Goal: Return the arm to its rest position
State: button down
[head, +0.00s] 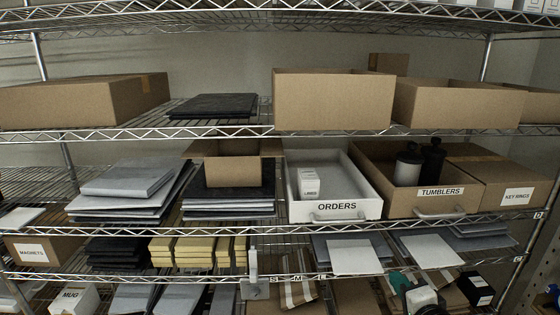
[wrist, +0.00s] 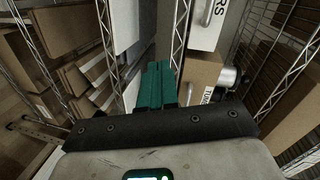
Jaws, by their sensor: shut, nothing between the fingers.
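My gripper (head: 399,283) shows at the lower right of the head view, in front of the lower shelves. Its teal fingers (wrist: 157,84) are pressed together in the wrist view, with nothing between them. The white ORDERS bin (head: 338,210) stands on the middle shelf, above and to the left of my gripper, and holds a small white box (head: 309,182). In the wrist view the bin (wrist: 208,22) is beyond the fingertips. Most of my arm is out of the head view.
The TUMBLERS box (head: 440,203) with dark bottles stands right of the bin, and the KEY RINGS box (head: 517,197) beside it. Wire shelf edges (head: 200,231) run across near my gripper. Papers (head: 355,257) and a black box (head: 477,288) lie on the lower shelf.

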jog(key=s+f+n+g, duration=0.8)
jog(key=s+f, duration=0.7)
jog(key=s, duration=0.4)
jog(key=s+f+n+g, duration=0.2)
jog(key=s+n+g, duration=0.1)
jog(key=s, duration=0.7)
jog(key=s+a+f+n+g, duration=0.1)
jog(key=s+f+n+g, duration=0.1)
jog(key=s, duration=0.7)
jog(key=shift+s+a+f+n+g, duration=0.15)
jog(key=shift+s+f+n+g, duration=0.2)
jog(key=shift+n+g, duration=0.5)
